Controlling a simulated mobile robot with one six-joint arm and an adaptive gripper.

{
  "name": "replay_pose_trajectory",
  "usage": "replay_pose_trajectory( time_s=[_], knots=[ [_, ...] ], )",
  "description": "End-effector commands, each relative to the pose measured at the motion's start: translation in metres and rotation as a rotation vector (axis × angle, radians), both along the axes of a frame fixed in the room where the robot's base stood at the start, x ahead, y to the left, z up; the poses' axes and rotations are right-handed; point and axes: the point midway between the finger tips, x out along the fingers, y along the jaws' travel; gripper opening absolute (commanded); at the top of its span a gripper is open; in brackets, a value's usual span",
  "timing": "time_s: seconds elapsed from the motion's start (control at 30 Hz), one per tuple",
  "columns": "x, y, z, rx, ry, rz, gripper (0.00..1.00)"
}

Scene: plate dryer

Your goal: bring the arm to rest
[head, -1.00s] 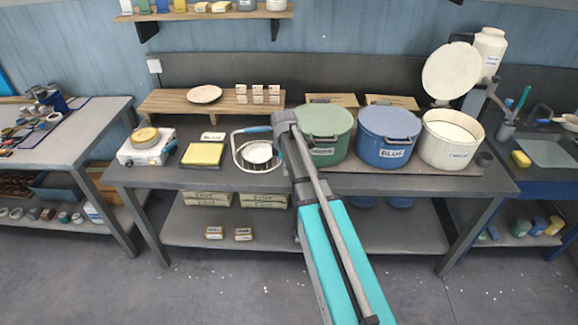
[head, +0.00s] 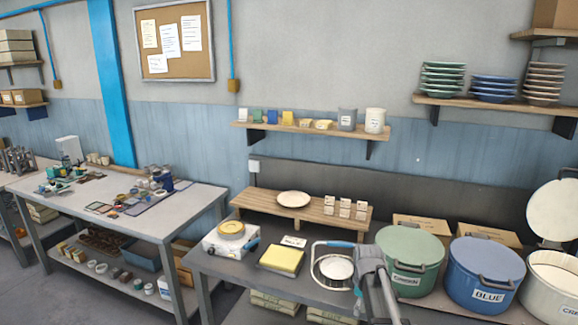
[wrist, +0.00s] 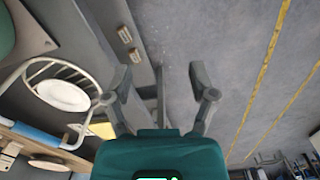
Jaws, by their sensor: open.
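My arm (head: 373,262) reaches up from the bottom of the head view, in front of the green bin, and its gripper end is not clearly seen there. In the wrist view my gripper (wrist: 160,85) is open, with its two grey fingers apart and nothing between them. Below the fingers' line of sight are the bench's lower shelf and the bare floor (wrist: 195,45). The wire basket (wrist: 62,92) with a blue handle and a white plate in it is left of the fingers, apart from them. It also stands on the bench in the head view (head: 333,278).
Beside my arm are the green bin (head: 408,262), the blue bin (head: 484,275) and the cream bin (head: 553,285) with its lid raised. A plate (head: 293,199) lies on the wooden riser (head: 262,207). A yellow sponge pad (head: 282,258) and a scale (head: 229,243) stand left of the basket.

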Motion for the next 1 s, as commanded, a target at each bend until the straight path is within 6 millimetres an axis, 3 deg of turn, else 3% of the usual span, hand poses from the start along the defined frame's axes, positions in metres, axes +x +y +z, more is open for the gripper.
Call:
replay_pose_trajectory(
  time_s=[0.03,0.6,0.8,1.0],
  knots=[
    [-0.016,0.006,0.0,0.0,0.0,-0.057,0.74],
    [-0.125,0.046,0.0,-0.002,-0.001,-0.789,0.74],
    [-0.146,0.053,0.0,-0.002,-0.002,-0.953,0.74],
    [-0.15,0.055,0.0,-0.002,-0.002,-1.001,0.74]
  ],
)
